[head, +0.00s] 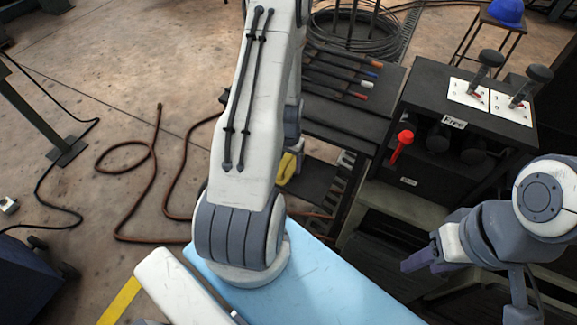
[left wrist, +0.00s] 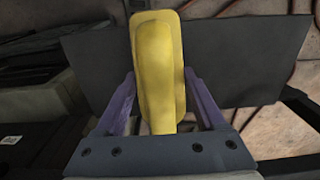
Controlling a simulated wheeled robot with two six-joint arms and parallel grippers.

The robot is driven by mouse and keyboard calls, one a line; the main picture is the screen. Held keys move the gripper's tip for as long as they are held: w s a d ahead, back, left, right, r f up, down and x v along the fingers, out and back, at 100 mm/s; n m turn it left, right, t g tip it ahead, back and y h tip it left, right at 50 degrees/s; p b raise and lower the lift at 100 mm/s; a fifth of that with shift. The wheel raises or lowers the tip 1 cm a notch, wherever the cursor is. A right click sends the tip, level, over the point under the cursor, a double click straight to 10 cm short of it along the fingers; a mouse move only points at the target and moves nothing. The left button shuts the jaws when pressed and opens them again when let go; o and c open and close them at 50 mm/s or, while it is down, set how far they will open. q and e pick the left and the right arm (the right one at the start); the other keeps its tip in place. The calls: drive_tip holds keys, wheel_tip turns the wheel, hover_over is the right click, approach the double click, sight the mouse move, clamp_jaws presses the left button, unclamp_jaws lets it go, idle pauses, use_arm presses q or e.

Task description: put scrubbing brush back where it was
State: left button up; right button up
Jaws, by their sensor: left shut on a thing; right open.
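The yellow scrubbing brush (left wrist: 158,60) is upright in the left wrist view, between the two purple fingers of my left gripper (left wrist: 158,88), which is shut on it. In the head view only a yellow piece of the brush (head: 286,168) shows beside my left forearm; the arm hides most of that gripper. A dark flat panel (left wrist: 255,60) lies behind the brush in the left wrist view; I cannot tell whether the brush touches it. My right gripper (head: 420,260) is open and empty at the right of the head view.
A dark shelf (head: 345,118) holds several rods with coloured ends. To its right stands a black cabinet (head: 425,95) with levers and a red handle (head: 402,146). A light blue surface (head: 330,295) is in front. A brown hose (head: 152,170) lies on the floor at left.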

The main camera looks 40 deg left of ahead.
use_arm(q)
drive_tip(key=shift+f, duration=0.75)
drive_tip(key=shift+f, duration=0.2)
drive_tip(key=o, duration=1.4)
drive_tip(key=shift+r, duration=0.1)
wheel_tip(320, 180, up, 12)
drive_tip(key=shift+r+p, duration=0.15)
drive_tip(key=shift+p, duration=0.3)
